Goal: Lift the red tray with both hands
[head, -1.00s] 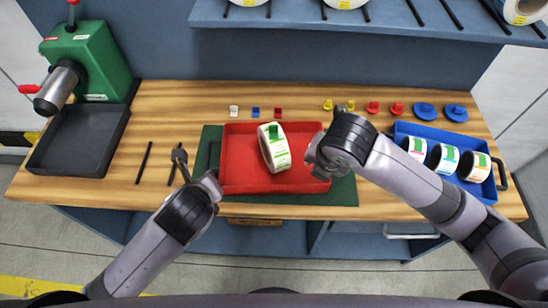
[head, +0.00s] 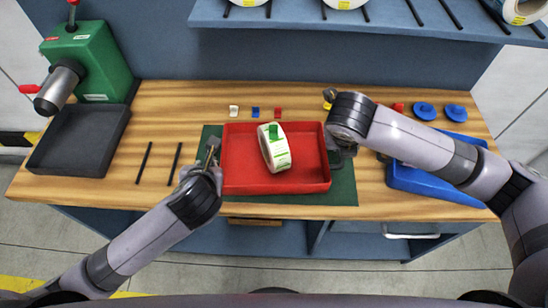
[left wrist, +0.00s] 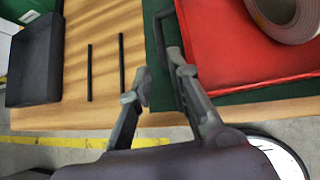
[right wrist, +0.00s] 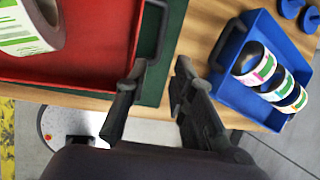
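The red tray (head: 308,165) lies flat on a green mat with a roll of labels (head: 274,147) in it. It has dark handles on its left and right sides. My left gripper (head: 209,158) is at the tray's left side. In the left wrist view its fingers (left wrist: 160,82) are apart, close to the left handle (left wrist: 161,38). My right gripper (head: 344,146) is at the tray's right side, partly hidden by my arm. In the right wrist view its fingers (right wrist: 157,78) are apart, with the right handle (right wrist: 152,32) just beyond them. Neither gripper visibly grips a handle.
A blue tray (right wrist: 231,92) with several label rolls stands close on the right, partly under my right arm. A black tray (head: 78,142) and a green press (head: 85,62) stand at the left. Two black rods (left wrist: 90,72) lie left of the mat. Small coloured parts line the back.

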